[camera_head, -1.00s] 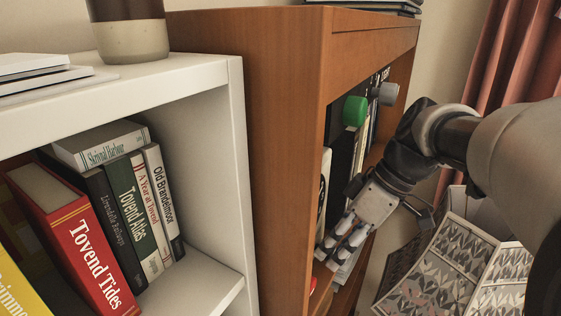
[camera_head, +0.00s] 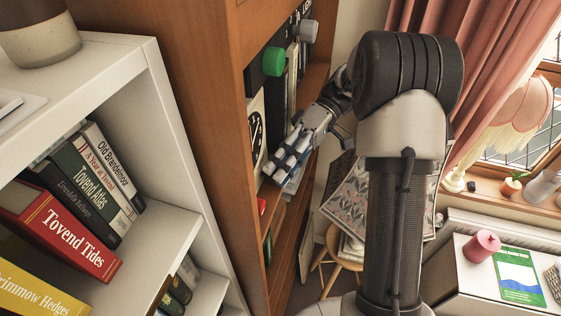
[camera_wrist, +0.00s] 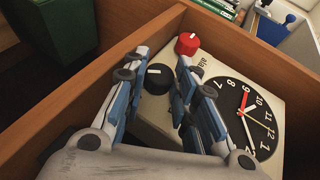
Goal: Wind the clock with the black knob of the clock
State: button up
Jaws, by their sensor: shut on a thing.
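The clock (camera_wrist: 215,72) is a pale box with a black dial (camera_wrist: 245,115), white numerals and a red hand. In the wrist view, its black knob (camera_wrist: 157,78) sits beside the dial, between my gripper's fingers (camera_wrist: 161,64). My gripper is shut on this knob, though the exact contact is partly hidden by the fingers. A red knob (camera_wrist: 187,44) sits on the same face, beyond the black one. In the head view, the clock's dial (camera_head: 256,135) shows edge-on in the wooden bookcase, with my gripper (camera_head: 276,172) in front of its lower part.
The wooden bookcase (camera_head: 195,110) encloses the clock closely, with a shelf board (camera_wrist: 110,90) near my fingers. Green (camera_head: 273,61) and grey (camera_head: 308,30) knobs stick out above. A white bookcase (camera_head: 150,130) stands left. A stool (camera_head: 340,262) stands below my arm.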

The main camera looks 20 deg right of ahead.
jog(key=shift+f+m+g+y, duration=0.15)
jog(key=shift+m+g+y, duration=0.15)
jog(key=shift+g+y, duration=0.15)
jog(key=shift+g, duration=0.25)
jog(key=o, duration=1.1)
jog(key=shift+c, duration=0.2)
jog(key=shift+c, duration=0.5)
